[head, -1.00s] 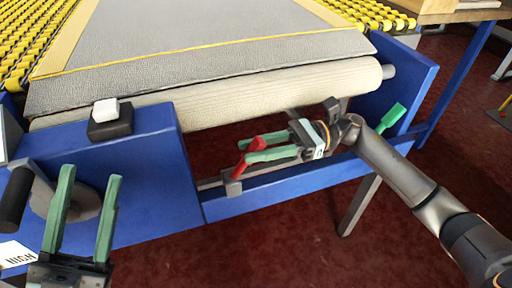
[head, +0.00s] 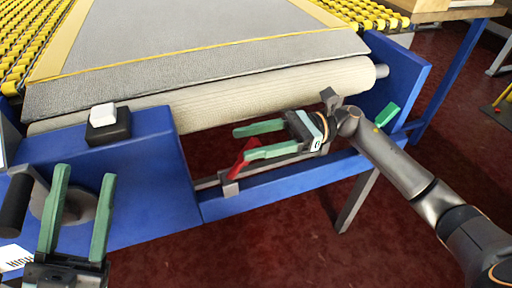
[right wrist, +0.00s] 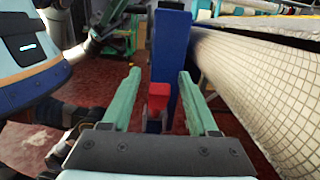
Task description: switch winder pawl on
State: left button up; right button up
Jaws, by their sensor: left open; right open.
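A red lever (head: 240,160), which looks like the winder pawl, stands on a grey bracket (head: 230,187) at the blue frame's front rail. Its top leans to the right in the head view. My right gripper (head: 241,143) is open beside it, its lower finger partly overlapping the lever. In the right wrist view the red lever (right wrist: 158,95) shows between the two spread fingers; I cannot tell whether either touches it. My left gripper (head: 85,172) is open and empty in front of the blue housing at the left.
The rolled cream rug (head: 270,97) lies just behind my right gripper. A green lever (head: 387,116) is at the right end of the frame (head: 405,75). A black box with a white button (head: 103,117) sits on the left housing, above a black-handled crank (head: 15,205).

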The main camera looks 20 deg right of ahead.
pick_arm(q)
notch_tip(320, 180, up, 6)
jog(key=p, duration=0.4)
jog(key=shift+s+a+r+t+p, duration=0.15)
jog(key=shift+a+t+p, duration=0.15)
jog(key=shift+a+p, duration=0.1)
pick_arm(e)
jog(key=s+a+r, duration=0.4)
jog(key=s+r, duration=0.6)
jog(key=s, duration=0.3)
jog(key=shift+s+r, duration=0.3)
jog(key=shift+r, duration=0.1)
pick_arm(q)
jog(key=shift+r+n, duration=0.1)
jog(key=shift+n, duration=0.2)
pick_arm(e)
jog(key=shift+d, duration=0.1)
